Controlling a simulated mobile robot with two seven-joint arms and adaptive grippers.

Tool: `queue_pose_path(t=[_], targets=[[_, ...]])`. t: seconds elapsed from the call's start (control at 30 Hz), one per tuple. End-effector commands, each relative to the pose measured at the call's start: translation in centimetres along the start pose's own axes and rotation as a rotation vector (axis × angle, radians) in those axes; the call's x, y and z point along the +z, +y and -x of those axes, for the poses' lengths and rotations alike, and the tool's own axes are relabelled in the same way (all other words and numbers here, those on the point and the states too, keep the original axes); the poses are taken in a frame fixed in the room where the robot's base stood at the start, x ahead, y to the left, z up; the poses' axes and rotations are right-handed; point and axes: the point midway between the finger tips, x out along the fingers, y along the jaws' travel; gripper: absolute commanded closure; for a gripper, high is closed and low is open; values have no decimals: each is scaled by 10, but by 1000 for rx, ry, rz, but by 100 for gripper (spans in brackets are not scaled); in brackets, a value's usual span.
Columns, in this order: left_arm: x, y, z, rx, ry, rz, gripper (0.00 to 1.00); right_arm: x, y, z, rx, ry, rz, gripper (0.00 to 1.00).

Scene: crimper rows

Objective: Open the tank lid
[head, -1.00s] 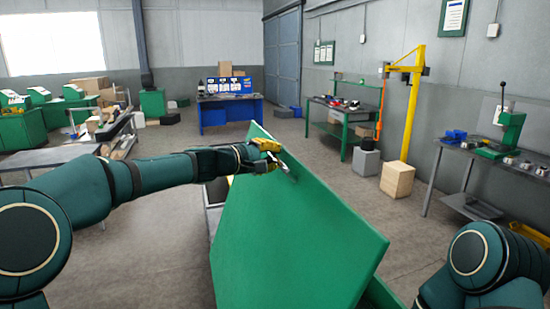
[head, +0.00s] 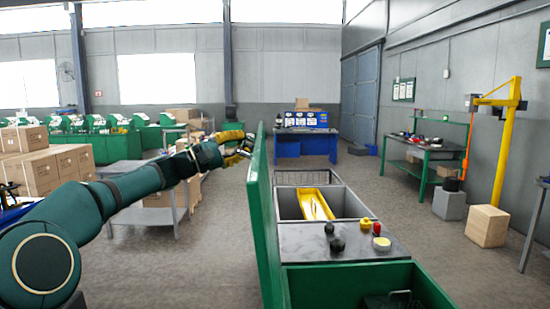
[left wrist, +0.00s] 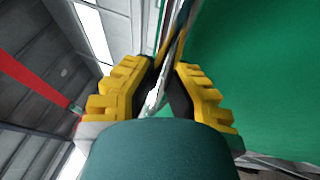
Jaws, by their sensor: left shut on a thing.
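The green tank lid (head: 264,220) stands raised, close to upright, and shows almost edge-on in the head view. The green tank (head: 345,283) is open below and to the right of it, with a dark interior part. My left gripper (head: 243,148) is at the upper part of the lid, on its left face. In the left wrist view its yellow-padded fingers (left wrist: 161,88) are closed around a thin grey metal handle (left wrist: 173,45) beside the green lid surface (left wrist: 255,70). My right gripper is out of view.
Behind the tank opening is a grey panel with knobs (head: 337,245) and a bay holding a yellow part (head: 314,204). A blue bench (head: 305,147) stands at the back.

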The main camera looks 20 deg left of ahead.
Motion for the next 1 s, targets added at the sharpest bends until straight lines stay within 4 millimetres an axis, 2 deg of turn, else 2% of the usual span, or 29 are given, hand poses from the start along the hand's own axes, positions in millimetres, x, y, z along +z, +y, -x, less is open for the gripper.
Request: queue_pose_path(t=[0.03,0.1,0.3,0.83,0.87,0.9,0.93,1.0], targets=[[-6,-2,12,17,6,4,100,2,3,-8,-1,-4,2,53],[-10,0,24,34,4,11,100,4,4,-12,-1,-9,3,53],[-19,4,44,68,4,26,100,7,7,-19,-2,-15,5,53],[-21,6,50,81,3,32,100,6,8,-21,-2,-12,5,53],[-21,6,50,81,3,32,75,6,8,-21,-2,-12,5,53],[-21,6,50,80,3,32,61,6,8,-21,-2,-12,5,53],[-21,6,50,80,3,32,54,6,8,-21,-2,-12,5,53],[-21,5,50,80,3,32,54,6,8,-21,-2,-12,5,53]])
